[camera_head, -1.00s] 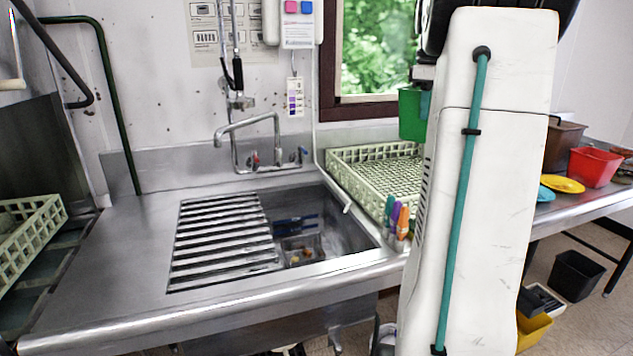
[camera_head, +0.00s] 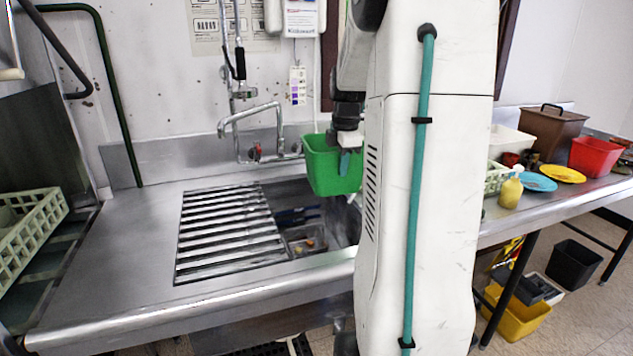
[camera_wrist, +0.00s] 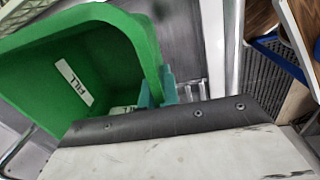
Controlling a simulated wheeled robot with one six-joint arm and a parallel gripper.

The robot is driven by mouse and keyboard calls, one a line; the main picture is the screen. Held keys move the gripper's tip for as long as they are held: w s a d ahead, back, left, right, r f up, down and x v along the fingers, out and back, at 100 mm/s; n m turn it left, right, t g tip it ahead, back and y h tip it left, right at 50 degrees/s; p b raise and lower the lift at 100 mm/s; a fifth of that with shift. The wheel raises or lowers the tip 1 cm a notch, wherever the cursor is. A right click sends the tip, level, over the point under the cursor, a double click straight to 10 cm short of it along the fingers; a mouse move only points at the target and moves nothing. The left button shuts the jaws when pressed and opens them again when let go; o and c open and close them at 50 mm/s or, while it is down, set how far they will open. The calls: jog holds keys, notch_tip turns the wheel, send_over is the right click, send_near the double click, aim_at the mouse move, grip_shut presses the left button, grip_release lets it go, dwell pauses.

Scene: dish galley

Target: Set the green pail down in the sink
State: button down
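The green pail (camera_head: 322,168) hangs upright above the back right part of the sink (camera_head: 345,232), in front of the faucet's right side. My gripper (camera_head: 346,163) is at the pail's right side, with teal fingers. In the wrist view the pail (camera_wrist: 110,38) fills the upper left, its inside showing a white "FILL" label, and my gripper (camera_wrist: 158,92) is shut on its rim. The pail's underside and the basin floor directly beneath it are hidden.
A slatted rack (camera_head: 225,235) covers the sink's left half. A small container (camera_head: 308,240) with orange bits and dark blue items lie in the open right half. The faucet (camera_head: 250,120) stands behind. My arm hides the counter to the right; a yellow bottle (camera_head: 511,190) stands beyond.

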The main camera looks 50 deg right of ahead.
aim_at(328, 180)
jog(key=shift+n, duration=0.6)
jog(key=a+f, duration=0.1)
jog(key=w+a, duration=0.1)
jog(key=a, duration=0.1)
jog(key=a+f, duration=0.1)
jog(key=shift+w+a+f, duration=0.15)
jog(key=shift+f, duration=0.2)
jog(key=shift+a+f, duration=0.1)
jog(key=shift+f, duration=0.15)
notch_tip(328, 180, down, 35)
dwell(0.5)
jog(key=c, duration=1.6)
grip_release()
jog(key=shift+r, duration=0.1)
